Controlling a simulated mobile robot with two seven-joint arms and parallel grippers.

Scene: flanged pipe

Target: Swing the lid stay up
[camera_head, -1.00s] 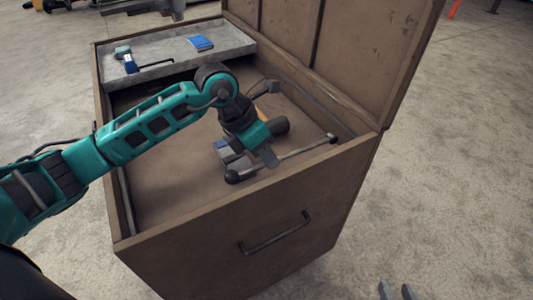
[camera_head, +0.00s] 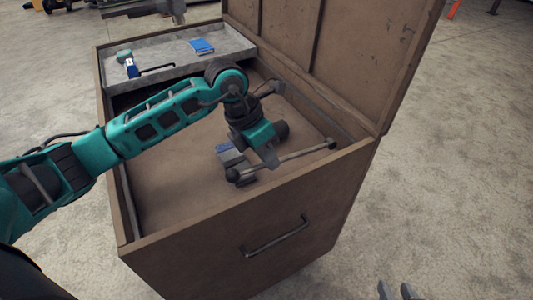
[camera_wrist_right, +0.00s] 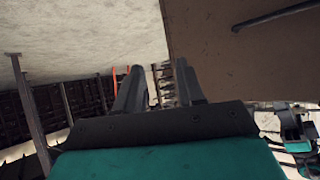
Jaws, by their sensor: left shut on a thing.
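The lid stay (camera_head: 300,154) is a thin metal rod at the front right inside of the open brown chest (camera_head: 190,245). Its right end meets the chest's right side near the rim; a dark round knob (camera_head: 232,175) is at its left end. The rod lies low, near chest-rim level, slightly tilted. My left gripper (camera_head: 256,168) reaches over the chest from the left and is shut on the lid stay near the knob end. Its fingers partly hide the rod. My right gripper (camera_head: 396,291) is open and empty, at the bottom right outside the chest; it also shows in the right wrist view (camera_wrist_right: 160,88).
The chest's lid (camera_head: 360,60) stands open at the back right. A grey tray (camera_head: 165,52) holds a blue item (camera_head: 201,46) and tools. A blue-and-grey object (camera_head: 229,154) is beside my left gripper. The floor right of the chest is clear.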

